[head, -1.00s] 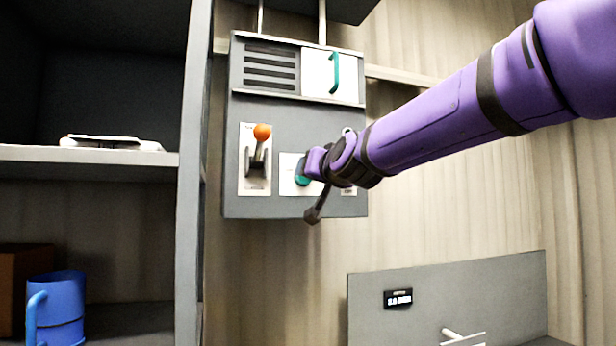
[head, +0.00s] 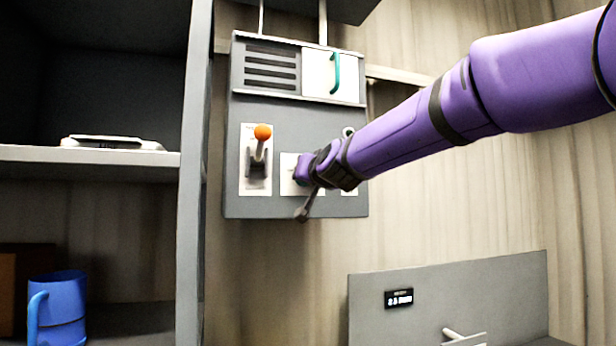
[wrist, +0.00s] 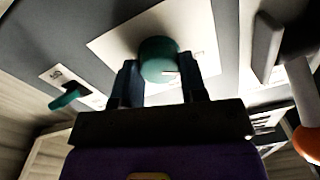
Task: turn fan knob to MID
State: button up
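The fan knob is a round teal knob (wrist: 158,60) on a white plate (wrist: 110,45), with a small white mark on its face. In the wrist view it sits between the two fingertips of my gripper (wrist: 160,78), which appear to touch both its sides. In the head view my gripper (head: 303,172) is at the white knob plate (head: 287,175) on the grey panel (head: 300,120) and hides the knob. The MID label cannot be read in either view.
Left of the knob is a lever with an orange ball (head: 263,132). A teal-handled white door (head: 320,72) is above. A small teal switch (wrist: 68,98) shows in the wrist view. A shelf upright (head: 192,200) stands left of the panel. A blue mug (head: 62,310) is lower left.

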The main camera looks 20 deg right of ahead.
jog(key=shift+c, duration=0.6)
jog(key=shift+m, duration=0.3)
jog(key=m, duration=1.1)
jog(key=shift+d+f, duration=0.1)
jog(key=shift+f, duration=0.1)
jog(key=shift+m, duration=0.3)
jog(key=o, duration=0.9)
jog(key=shift+o, duration=0.2)
